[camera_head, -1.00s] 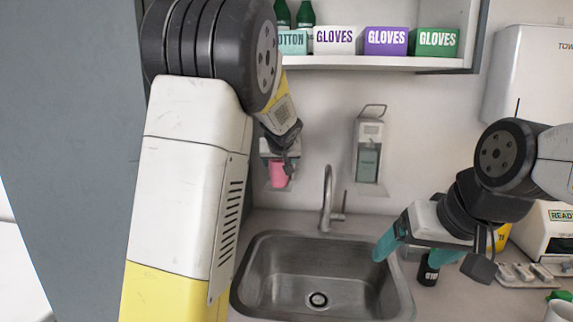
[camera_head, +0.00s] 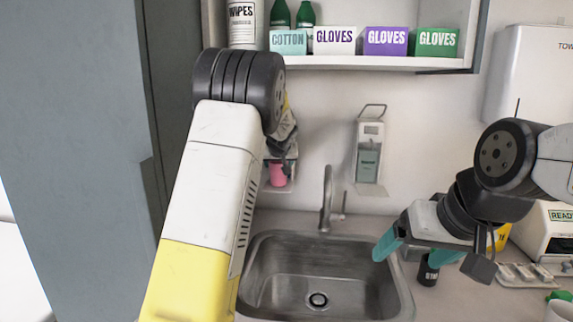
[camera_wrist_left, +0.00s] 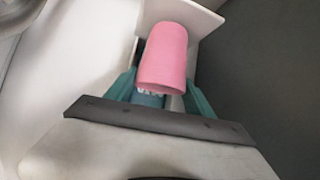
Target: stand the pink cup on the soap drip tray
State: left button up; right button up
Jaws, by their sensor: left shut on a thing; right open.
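The pink cup (camera_head: 278,175) is at the wall left of the tap, just above a small pale drip tray (camera_head: 266,189) under a wall dispenser mostly hidden by my left arm. In the left wrist view the cup (camera_wrist_left: 163,55) is between the teal fingers of my left gripper (camera_wrist_left: 162,80), which is shut on it. The white tray (camera_wrist_left: 198,17) shows right behind the cup there. I cannot tell whether cup and tray touch. A second soap dispenser (camera_head: 369,150) has its own empty drip tray (camera_head: 368,189). My right gripper (camera_head: 408,258) is open and empty.
A steel sink (camera_head: 400,290) with a tap (camera_head: 327,200) lies below. A small black bottle (camera_head: 428,271) stands by my right gripper. A shelf (camera_head: 370,63) with glove boxes hangs above. A grey cabinet (camera_head: 85,120) stands at the left.

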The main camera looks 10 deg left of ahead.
pick_arm(q)
jog(key=shift+f, duration=0.2)
jog(key=o, duration=1.4)
jog(key=shift+s+r, duration=0.1)
jog(key=shift+r, duration=0.15)
jog(key=v, duration=1.1)
jog(key=s+a+f+g+h, duration=0.1)
jog(key=s+a, duration=0.1)
jog(key=s, duration=0.6)
jog(key=s+a+f+g+h, duration=0.1)
jog(key=s+a+f+g, duration=0.1)
jog(key=s, duration=0.5)
jog(key=s+d+f+m, duration=0.1)
jog(key=s, duration=0.7)
jog(key=s+d+f+m+h, duration=0.1)
jog(key=s+d, duration=0.1)
jog(key=s, duration=0.6)
jog(key=s+d+f+g+h, duration=0.1)
jog(key=s, duration=0.6)
jog(key=shift+s+d+m, duration=0.15)
jog(key=shift+s+m, duration=0.25)
